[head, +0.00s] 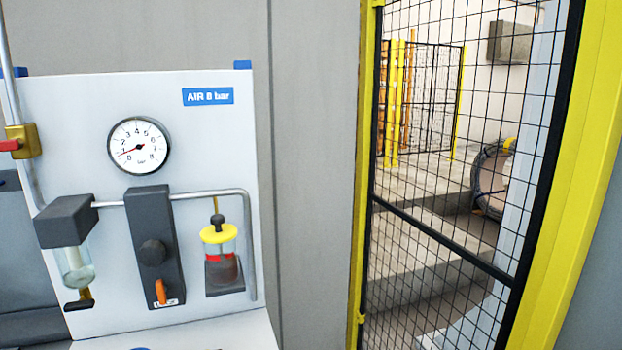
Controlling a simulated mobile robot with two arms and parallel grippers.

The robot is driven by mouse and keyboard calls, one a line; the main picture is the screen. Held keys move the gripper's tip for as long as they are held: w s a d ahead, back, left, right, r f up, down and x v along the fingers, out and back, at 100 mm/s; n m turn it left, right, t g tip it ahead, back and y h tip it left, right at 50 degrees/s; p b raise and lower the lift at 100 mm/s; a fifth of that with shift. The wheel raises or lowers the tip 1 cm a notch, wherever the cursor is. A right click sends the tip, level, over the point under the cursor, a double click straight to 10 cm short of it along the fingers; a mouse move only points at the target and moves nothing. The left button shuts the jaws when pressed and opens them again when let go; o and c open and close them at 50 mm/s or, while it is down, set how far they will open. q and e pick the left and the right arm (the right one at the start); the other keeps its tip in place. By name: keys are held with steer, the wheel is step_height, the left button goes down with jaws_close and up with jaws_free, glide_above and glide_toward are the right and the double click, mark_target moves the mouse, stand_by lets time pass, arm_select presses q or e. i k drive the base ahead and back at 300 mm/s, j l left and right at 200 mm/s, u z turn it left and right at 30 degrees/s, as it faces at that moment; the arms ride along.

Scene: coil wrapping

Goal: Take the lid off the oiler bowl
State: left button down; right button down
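The oiler bowl (222,249) is a small clear vessel with red in it, at the lower right of the white panel. It sits in a dark grey holder (225,283). Its yellow lid (220,234) is on top of it and has a dark knob (217,221) in the middle. A thin brass-coloured piece stands just above the knob, by the grey pipe. Neither of my grippers shows in the head view.
The white panel (90,150) also carries a pressure gauge (139,146), a filter with a clear bowl (74,265), a dark regulator block (154,250) with an orange lever, and a grey pipe (247,250). A yellow-framed mesh fence (440,130) stands at right.

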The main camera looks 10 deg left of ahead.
mark_target(219, 232)
steer(key=u, duration=1.25)
